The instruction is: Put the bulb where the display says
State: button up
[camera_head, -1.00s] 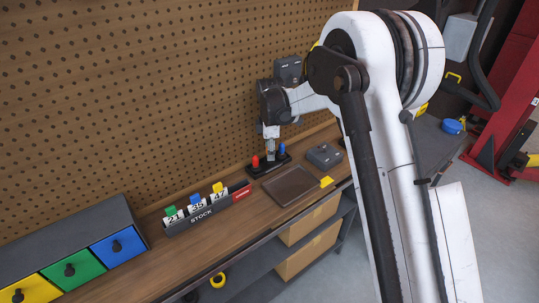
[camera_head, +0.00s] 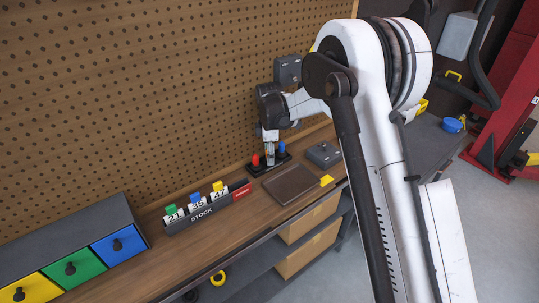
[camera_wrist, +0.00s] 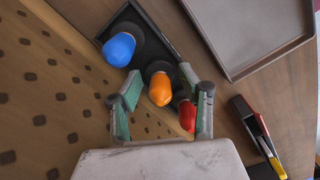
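An orange bulb (camera_wrist: 160,88) stands between a blue bulb (camera_wrist: 119,50) and a red bulb (camera_wrist: 187,115) on a black holder (camera_wrist: 146,17). In the head view the red bulb (camera_head: 255,160) and the blue bulb (camera_head: 281,147) show on either side of my gripper (camera_head: 269,157), which mostly hides the orange one. In the wrist view my gripper (camera_wrist: 159,81) is open, with its green-padded fingers on either side of the orange bulb and gaps between. A grey box (camera_head: 288,70) on the pegboard may be the display; no text is readable on it.
A stock rack (camera_head: 202,218) holds cards 21, 35 and 47 with green, blue and yellow tabs. Yellow, green and blue drawers (camera_head: 118,246) stand at the left. An empty brown tray (camera_head: 291,184) and a grey box (camera_head: 323,155) are right of the holder. Pegboard rises close behind.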

notch_tip(320, 180, up, 12)
jog(key=shift+r+b, duration=0.2)
jog(key=shift+b, duration=0.1)
jog(key=s+d+r+m+t, duration=0.2)
jog(key=s+d+r+m, duration=0.4)
jog(key=s, duration=0.4)
jog(key=s+d+r+m+t, duration=0.2)
jog(key=s+d+r+m, duration=0.2)
jog(key=s+d+r, duration=0.45)
jog(key=s+d+f+m+t, duration=0.1)
jog(key=s+d+m, duration=0.1)
jog(key=s, duration=0.5)
jog(key=s+d+f+m+t, duration=0.1)
jog(key=s+d+f+m, duration=0.1)
jog(key=s+m, duration=0.2)
jog(key=s+d+f+m+t, duration=0.1)
jog(key=s+d+f+m, duration=0.1)
jog(key=s, duration=0.7)
jog(key=shift+s+d+m, duration=0.3)
jog(key=shift+d+m, duration=0.3)
jog(key=shift+m, duration=0.2)
jog(key=shift+f, duration=0.1)
notch_tip(320, 180, down, 4)
jog(key=b, duration=0.3)
jog(key=shift+r+b, duration=0.2)
jog(key=shift+b, duration=0.2)
